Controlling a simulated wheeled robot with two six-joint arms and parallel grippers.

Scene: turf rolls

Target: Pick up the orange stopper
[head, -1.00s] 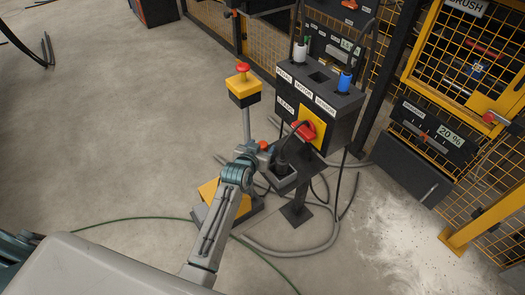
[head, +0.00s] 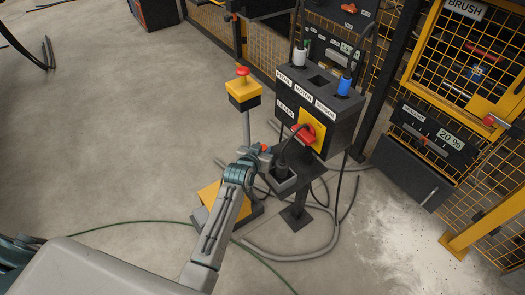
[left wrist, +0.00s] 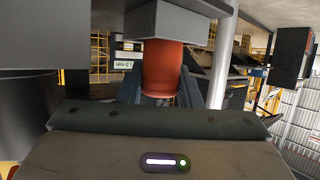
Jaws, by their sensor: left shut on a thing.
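The orange stopper (left wrist: 162,72) is a short round cylinder in the left wrist view. It sits between the two fingers of my left gripper (left wrist: 160,88), which is shut on it. A grey block (left wrist: 175,20) is right above the stopper in that view; I cannot tell whether they are joined. In the head view only a small part of the stopper (head: 264,148) shows at the tip of my left gripper (head: 263,157), just left of a small tray holding a black plug (head: 282,172). My right gripper is not in view.
A dark connector box (head: 318,105) on a stand carries a red switch (head: 303,133), a white plug (head: 300,57) and a blue plug (head: 344,83), with cables hanging close by. A yellow button post (head: 243,92) stands just behind my gripper. Open floor lies to the left.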

